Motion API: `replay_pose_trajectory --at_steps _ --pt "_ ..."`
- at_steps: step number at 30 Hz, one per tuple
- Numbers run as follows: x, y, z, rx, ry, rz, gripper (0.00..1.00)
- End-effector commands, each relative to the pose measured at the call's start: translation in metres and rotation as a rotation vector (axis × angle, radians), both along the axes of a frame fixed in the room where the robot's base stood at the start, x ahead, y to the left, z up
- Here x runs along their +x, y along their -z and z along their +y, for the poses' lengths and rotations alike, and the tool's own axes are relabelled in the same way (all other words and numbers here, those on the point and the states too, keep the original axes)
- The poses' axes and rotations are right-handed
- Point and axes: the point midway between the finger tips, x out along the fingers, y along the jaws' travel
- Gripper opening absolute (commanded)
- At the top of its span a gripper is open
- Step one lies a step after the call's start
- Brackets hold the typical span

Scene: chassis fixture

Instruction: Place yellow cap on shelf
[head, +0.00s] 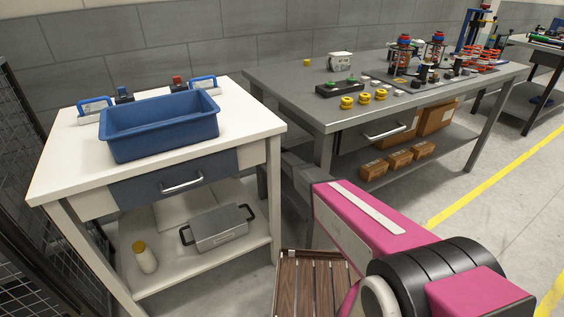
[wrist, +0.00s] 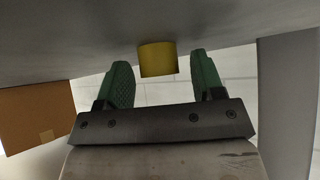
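In the wrist view a yellow cylindrical piece (wrist: 157,58), which looks like a yellow cap, shows between the tips of my gripper (wrist: 158,70). The green fingers are apart, with a gap on each side of the piece, and do not visibly touch it. The piece adjoins a grey surface (wrist: 60,40). In the head view my gripper is hidden. Yellow round pieces (head: 364,98) sit near the grey table's (head: 285,87) front edge, and a small yellow one (head: 307,62) near its back. The white table's lower shelf (head: 190,268) holds a white bottle with a yellow top (head: 145,257).
A blue bin (head: 160,127) stands on the white table. A grey handled case (head: 218,228) is on its shelf. Cardboard boxes (head: 400,160) lie under the grey table; one box (wrist: 35,115) shows in the wrist view. A slatted wooden item (head: 308,285) is at the bottom.

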Motion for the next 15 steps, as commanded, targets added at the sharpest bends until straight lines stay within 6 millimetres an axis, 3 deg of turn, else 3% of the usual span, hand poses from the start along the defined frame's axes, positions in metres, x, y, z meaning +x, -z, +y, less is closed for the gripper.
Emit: replay_pose_trajectory --at_steps 8,15 --pt "-0.011 -0.013 -0.001 0.000 0.000 0.000 0.62" --pt "-0.041 -0.042 -0.002 0.000 0.000 0.000 0.62"
